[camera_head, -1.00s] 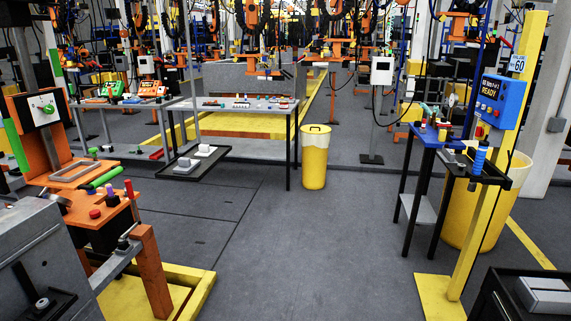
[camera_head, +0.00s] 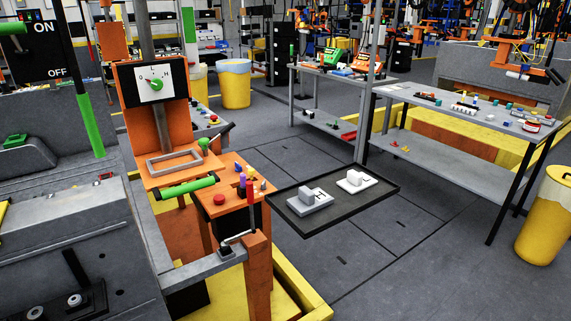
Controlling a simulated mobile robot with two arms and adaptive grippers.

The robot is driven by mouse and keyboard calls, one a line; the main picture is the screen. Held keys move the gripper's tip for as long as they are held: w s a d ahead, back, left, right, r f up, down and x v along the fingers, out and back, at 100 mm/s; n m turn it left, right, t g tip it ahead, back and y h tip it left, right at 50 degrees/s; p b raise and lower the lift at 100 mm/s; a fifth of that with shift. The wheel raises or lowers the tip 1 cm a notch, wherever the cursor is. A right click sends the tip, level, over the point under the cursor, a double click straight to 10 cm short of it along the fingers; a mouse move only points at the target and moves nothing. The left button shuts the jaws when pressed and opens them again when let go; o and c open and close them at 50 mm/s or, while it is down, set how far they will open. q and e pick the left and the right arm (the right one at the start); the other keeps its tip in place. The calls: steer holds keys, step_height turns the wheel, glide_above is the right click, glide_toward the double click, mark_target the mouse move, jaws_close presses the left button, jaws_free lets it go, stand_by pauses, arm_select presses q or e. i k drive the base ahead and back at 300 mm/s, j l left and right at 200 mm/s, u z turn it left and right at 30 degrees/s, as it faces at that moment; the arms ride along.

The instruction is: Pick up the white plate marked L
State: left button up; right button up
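Two small plates with block-shaped grips lie on a dark tray (camera_head: 352,214) right of the orange machine. The right one is a white plate (camera_head: 371,182); the left one is a light grey plate (camera_head: 318,203), nearer to me. Each bears a small dark mark, too small to read, so I cannot tell which is marked L. The plates lie apart from each other. Neither of my grippers is in view.
An orange machine (camera_head: 152,98) with a green-knobbed dial and a button panel stands left of the tray. A grey machine (camera_head: 60,245) fills the lower left. A long grey table (camera_head: 455,108) and yellow bin (camera_head: 547,222) are at right. Grey floor (camera_head: 400,262) is open between.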

mark_target(355, 182)
steer(key=i+l+u, duration=0.1)
steer(key=l+u, duration=0.2)
steer(key=l, duration=0.8)
steer(key=l+u, duration=0.35)
steer(key=l, duration=0.75)
steer(key=k, duration=0.05)
